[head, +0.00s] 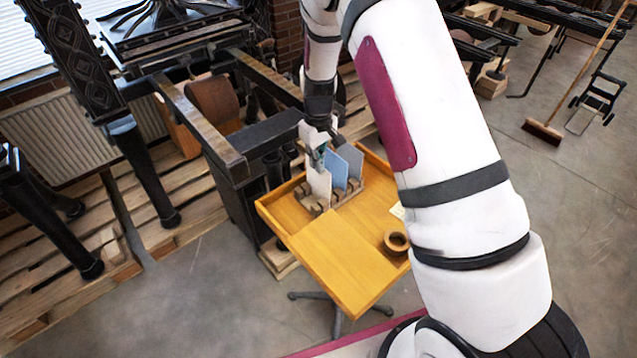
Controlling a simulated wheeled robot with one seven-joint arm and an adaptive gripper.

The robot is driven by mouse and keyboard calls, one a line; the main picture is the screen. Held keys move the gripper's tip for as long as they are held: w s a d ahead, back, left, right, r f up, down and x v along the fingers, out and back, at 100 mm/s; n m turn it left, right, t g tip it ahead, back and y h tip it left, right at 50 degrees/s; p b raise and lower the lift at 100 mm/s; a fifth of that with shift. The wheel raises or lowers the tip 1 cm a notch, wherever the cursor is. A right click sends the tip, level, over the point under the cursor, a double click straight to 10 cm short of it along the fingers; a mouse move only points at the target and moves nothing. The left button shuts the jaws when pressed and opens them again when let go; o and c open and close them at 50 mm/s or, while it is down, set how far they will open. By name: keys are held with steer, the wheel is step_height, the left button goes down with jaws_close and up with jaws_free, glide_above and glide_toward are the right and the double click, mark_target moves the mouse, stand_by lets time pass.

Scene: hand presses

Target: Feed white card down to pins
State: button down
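A white card (319,183) stands upright at the front left of a small wooden rack (325,206) on the yellow table. My gripper (317,157) points down at the card's top edge. Its fingers are small and partly merge with the card, so I cannot tell whether they are shut on it. A blue card (336,170) and a paler card (352,159) stand behind and to the right in the same rack. I cannot make out any pins.
The yellow table (345,262) has a raised rim and a bare sloping board in front. A round wooden bowl (397,241) sits at its right. A black iron press (240,160) stands close on the left. My arm hides the table's right side.

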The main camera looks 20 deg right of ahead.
steer(key=shift+r, duration=0.1)
steer(key=shift+r+p, duration=0.7)
steer(key=shift+r, duration=3.7)
